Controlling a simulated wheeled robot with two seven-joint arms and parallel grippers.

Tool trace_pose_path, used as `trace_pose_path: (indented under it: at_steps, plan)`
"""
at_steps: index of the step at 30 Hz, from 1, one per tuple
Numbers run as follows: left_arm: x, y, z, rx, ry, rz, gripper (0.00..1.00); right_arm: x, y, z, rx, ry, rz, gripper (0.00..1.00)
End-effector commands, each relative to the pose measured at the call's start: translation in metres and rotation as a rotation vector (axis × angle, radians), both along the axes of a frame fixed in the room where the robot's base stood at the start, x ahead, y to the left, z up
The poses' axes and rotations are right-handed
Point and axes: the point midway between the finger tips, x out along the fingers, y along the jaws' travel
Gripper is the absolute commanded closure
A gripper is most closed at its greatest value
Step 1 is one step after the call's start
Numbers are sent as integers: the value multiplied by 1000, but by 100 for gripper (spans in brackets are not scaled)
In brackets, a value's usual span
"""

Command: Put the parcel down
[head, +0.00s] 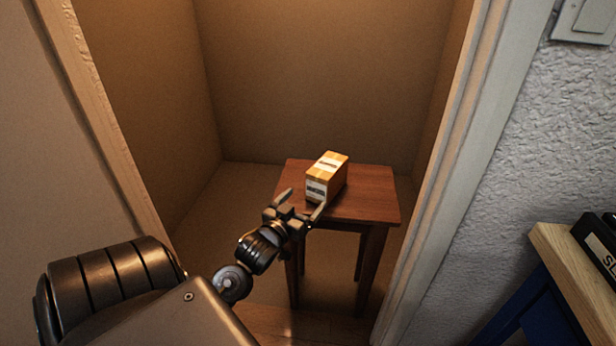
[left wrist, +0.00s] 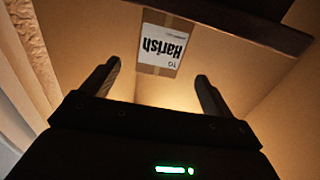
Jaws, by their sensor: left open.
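The parcel (head: 327,175) is a small tan box with a white label on its near end. It sits upright on the small brown wooden table (head: 372,205) inside the alcove. My left gripper (head: 301,204) is open and empty, at the near left edge of the table. Its fingers point towards the labelled end and look apart from it. In the left wrist view the parcel's label (left wrist: 164,46) appears upside down, beyond and between the two open fingertips (left wrist: 158,72). My right gripper is not in view.
The alcove has plain brown walls (head: 310,80) close around the table. A pale door frame (head: 455,165) stands on the right and a wooden one (head: 105,120) on the left. A wooden-topped blue bench (head: 560,262) with a black case is at the right. The tabletop is bare right of the parcel.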

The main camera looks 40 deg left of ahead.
Motion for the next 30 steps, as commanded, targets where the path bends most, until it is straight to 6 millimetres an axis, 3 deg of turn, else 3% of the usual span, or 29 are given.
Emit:
trace_pose_path:
  at_steps: [4, 7, 12, 15, 18, 23, 30]
  plan:
    - [-3, -5, -6, -5, 23, -5, 13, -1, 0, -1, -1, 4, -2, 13]
    - [-15, -32, -36, -24, 147, -33, 13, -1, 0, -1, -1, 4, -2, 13]
    - [-72, -120, -113, -46, 535, -162, 13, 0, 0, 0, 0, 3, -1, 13]
    - [-117, -170, -141, -34, 745, -261, 13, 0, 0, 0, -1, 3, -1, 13]
    - [-154, -205, -155, -16, 899, -348, 13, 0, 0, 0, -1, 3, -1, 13]
    - [-185, -230, -161, 8, 1014, -420, 13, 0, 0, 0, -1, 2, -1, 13]
    - [-186, -230, -162, 12, 1023, -424, 13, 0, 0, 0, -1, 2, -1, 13]
